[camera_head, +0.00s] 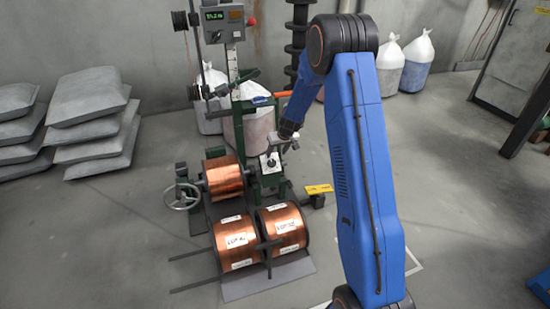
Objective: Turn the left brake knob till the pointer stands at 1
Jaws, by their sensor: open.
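A green winding stand holds a copper spool (224,177) at the middle left. A small pale plate with a dark knob-like part (270,163) sits on the stand right of that spool. It is too small to read any pointer or numbers, and I cannot tell whether it is the left brake knob. My gripper (276,148) is at the end of the blue arm, just above this plate. It looks open and empty. I cannot tell whether it touches the knob.
Two labelled copper spools (236,243) and (284,229) lie on a fork rack in front. A handwheel (182,197) is at left, and a control box (224,24) with a green display tops the post. Grey sacks (88,97) are stacked left.

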